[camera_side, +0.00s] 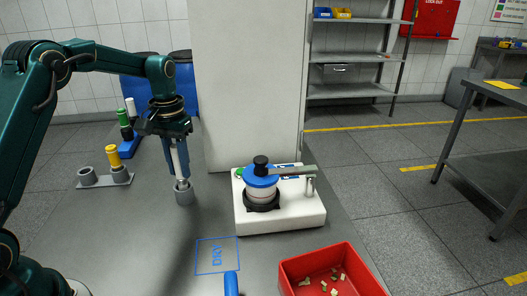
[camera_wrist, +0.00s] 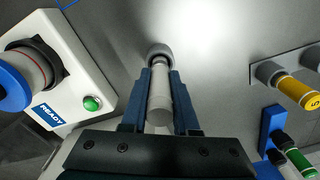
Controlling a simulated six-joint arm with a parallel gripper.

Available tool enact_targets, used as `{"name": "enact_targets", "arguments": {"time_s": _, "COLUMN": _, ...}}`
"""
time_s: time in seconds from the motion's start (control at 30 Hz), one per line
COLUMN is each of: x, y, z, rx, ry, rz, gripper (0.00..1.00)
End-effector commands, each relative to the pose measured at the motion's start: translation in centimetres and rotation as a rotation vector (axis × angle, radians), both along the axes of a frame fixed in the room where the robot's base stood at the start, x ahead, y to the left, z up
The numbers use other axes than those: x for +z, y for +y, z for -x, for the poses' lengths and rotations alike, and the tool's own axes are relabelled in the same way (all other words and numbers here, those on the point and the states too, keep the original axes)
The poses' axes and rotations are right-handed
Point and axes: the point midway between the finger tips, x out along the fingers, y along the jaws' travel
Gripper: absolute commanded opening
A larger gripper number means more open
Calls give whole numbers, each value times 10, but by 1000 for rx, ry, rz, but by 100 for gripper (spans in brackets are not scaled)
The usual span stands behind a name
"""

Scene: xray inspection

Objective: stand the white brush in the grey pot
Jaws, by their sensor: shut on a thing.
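My gripper (camera_side: 176,155) is shut on the white brush (camera_side: 182,162), which is held upright. The brush also shows between the two blue fingers in the wrist view (camera_wrist: 160,100). Its lower end is at the mouth of the grey pot (camera_side: 185,194), a small round pot standing on the bench. In the wrist view the grey pot (camera_wrist: 160,49) sits just past the fingertips, with the brush end in its opening. How deep the brush reaches inside is hidden by the pot wall.
A white machine (camera_side: 280,217) with a blue-lidded container stands to the right. A grey holder (camera_side: 90,184) with a yellow-capped tube is at left, near a blue rack (camera_side: 130,146) with green and white tubes. A red bin (camera_side: 330,275) is at front right. The bench around the pot is clear.

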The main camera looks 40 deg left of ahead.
Motion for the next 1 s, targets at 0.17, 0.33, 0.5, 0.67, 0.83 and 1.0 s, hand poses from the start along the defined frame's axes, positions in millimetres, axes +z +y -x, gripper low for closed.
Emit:
{"name": "enact_targets", "arguments": {"time_s": 0.17, "x": -15, "y": 0, "z": 0, "rx": 1, "ry": 0, "rz": -1, "gripper": 0}}
{"name": "enact_targets", "arguments": {"time_s": 0.33, "x": -15, "y": 0, "z": 0, "rx": 1, "ry": -1, "rz": -1, "gripper": 0}}
{"name": "enact_targets", "arguments": {"time_s": 0.5, "x": -18, "y": 0, "z": 1, "rx": 1, "ry": 1, "rz": -1, "gripper": 0}}
{"name": "enact_targets", "arguments": {"time_s": 0.67, "x": -19, "y": 0, "z": 0, "rx": 1, "ry": 0, "rz": -1, "gripper": 58}}
{"name": "enact_targets", "arguments": {"time_s": 0.83, "x": -19, "y": 0, "z": 0, "rx": 0, "ry": 0, "rz": -1, "gripper": 58}}
{"name": "enact_targets", "arguments": {"time_s": 1.0, "x": -16, "y": 1, "z": 0, "rx": 0, "ry": -2, "rz": -2, "gripper": 58}}
